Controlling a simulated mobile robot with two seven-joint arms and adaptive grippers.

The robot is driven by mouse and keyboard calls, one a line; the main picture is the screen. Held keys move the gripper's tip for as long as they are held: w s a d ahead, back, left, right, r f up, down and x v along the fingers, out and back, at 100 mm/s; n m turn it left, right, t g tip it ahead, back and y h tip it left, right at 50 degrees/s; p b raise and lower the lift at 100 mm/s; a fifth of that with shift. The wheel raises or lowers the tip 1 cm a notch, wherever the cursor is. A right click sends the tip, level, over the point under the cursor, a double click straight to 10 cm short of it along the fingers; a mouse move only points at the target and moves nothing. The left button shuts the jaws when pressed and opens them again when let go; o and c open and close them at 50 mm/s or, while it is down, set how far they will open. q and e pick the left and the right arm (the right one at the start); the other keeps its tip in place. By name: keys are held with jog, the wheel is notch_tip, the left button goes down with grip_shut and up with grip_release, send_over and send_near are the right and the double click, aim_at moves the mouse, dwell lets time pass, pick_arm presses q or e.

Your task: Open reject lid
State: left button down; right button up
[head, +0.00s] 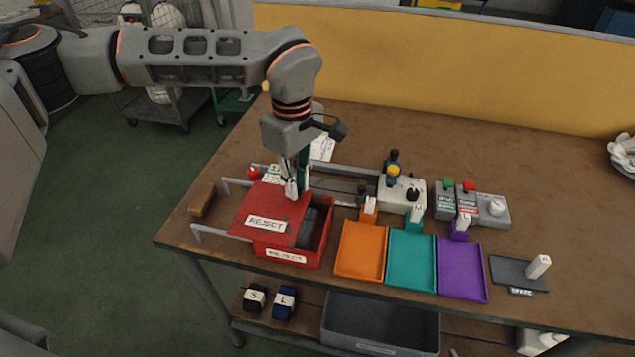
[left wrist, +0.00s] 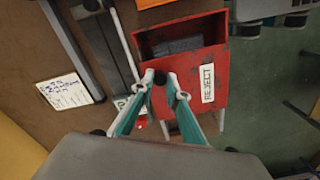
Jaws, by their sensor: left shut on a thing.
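The red reject box (head: 312,257) stands near the front left of the table, with a REJECT label on its front. Its red lid (head: 278,207), also labelled REJECT, lies flat and covers the left part. The right part of the box is uncovered and shows a dark grey thing inside. My left gripper (head: 291,193) points down at the lid's back right. In the left wrist view my left gripper (left wrist: 160,82) is shut on a dark knob at the edge of the lid (left wrist: 191,72), beside the opening. My right gripper is not in view.
Metal rails (head: 212,235) run left of the box. A brown block (head: 202,200) lies at the table's left edge. Orange (head: 361,250), teal (head: 412,259) and purple (head: 461,268) trays stand to the right. A control panel (head: 472,205) is behind them.

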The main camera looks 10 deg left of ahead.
aim_at(264, 192)
pick_arm(q)
jog(key=a+p, duration=0.1)
jog(key=a, duration=0.2)
jog(key=a+p, duration=0.1)
jog(key=a, duration=0.2)
jog(key=shift+a+r, duration=0.2)
jog(key=shift+a, duration=0.15)
jog(key=shift+a+f, duration=0.15)
jog(key=shift+a, duration=0.35)
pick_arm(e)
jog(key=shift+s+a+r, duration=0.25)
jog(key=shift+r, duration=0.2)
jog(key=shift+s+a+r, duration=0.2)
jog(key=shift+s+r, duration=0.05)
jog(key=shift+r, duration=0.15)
pick_arm(q)
jog(key=c, duration=2)
grip_release()
jog(key=shift+f, duration=0.1)
jog(key=shift+o, duration=0.2)
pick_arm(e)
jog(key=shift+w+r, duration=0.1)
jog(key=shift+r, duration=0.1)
